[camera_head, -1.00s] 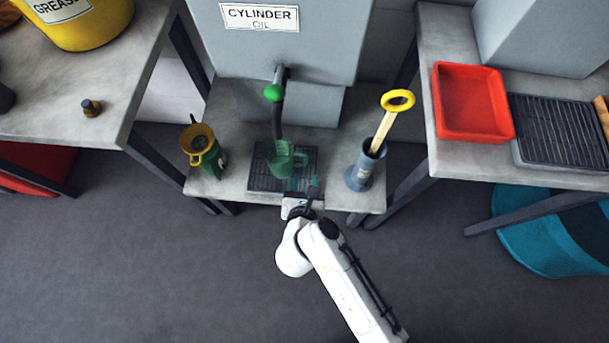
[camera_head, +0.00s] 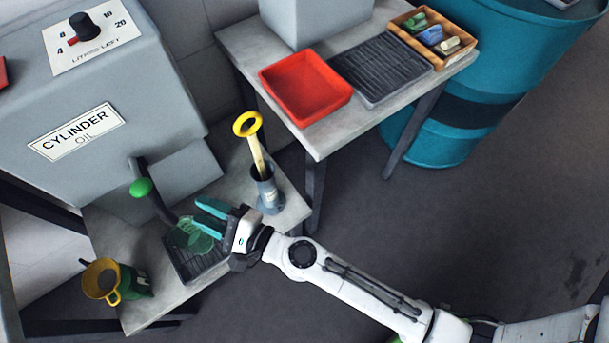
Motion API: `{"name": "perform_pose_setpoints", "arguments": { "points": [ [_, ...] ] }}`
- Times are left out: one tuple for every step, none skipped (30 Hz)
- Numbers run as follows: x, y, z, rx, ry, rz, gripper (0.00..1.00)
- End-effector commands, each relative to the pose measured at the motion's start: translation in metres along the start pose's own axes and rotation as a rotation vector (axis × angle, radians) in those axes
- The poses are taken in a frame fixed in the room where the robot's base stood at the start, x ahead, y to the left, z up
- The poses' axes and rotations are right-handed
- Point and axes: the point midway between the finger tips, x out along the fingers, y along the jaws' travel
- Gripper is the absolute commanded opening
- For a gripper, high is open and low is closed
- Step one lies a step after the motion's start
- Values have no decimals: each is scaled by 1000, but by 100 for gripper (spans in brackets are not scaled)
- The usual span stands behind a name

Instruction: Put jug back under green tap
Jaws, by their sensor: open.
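The green see-through jug (camera_head: 188,237) stands on the dark ribbed drip tray (camera_head: 203,264) on the low bench. The tap with the green knob (camera_head: 141,187) comes out of the grey cylinder oil tank (camera_head: 100,90), and its dark spout reaches down towards the jug. My gripper (camera_head: 204,214) is open, with its teal fingers at the jug's right side. The fingers partly cover that side, so I cannot tell whether they touch the jug or straddle its handle.
A grey holder (camera_head: 268,193) with a yellow-ringed stick (camera_head: 254,150) stands close right of my gripper. A yellow-and-green funnel can (camera_head: 112,281) stands left of the tray. A red tray (camera_head: 305,88), a black rack (camera_head: 379,68) and a wooden box (camera_head: 432,38) sit on the right table.

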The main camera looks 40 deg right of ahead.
Motion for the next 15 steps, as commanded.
{"name": "perform_pose_setpoints", "arguments": {
  "points": [
    [-6, -5, 2, -152, -55, 49, 42],
    [-10, -5, 4, -246, -89, 87, 42],
    [-17, -4, 4, -369, -128, 141, 42],
    [-22, -2, 2, -460, -156, 186, 42],
    [-29, -1, -1, -551, -179, 233, 42],
    [-40, 2, -8, -667, -207, 304, 42],
    [-48, 4, -14, -752, -225, 361, 42],
    [-58, 5, -21, -834, -241, 421, 42],
    [-72, 7, -32, -936, -260, 507, 42],
    [-84, 8, -42, -1009, -271, 577, 42],
    [-97, 8, -52, -1077, -281, 650, 42],
    [-116, 6, -66, -1160, -290, 753, 42],
    [-132, 4, -77, -1216, -295, 834, 42],
    [-149, 1, -88, -1264, -298, 918, 42],
    [-172, -5, -101, -1318, -302, 1031, 42]
  ]
}}
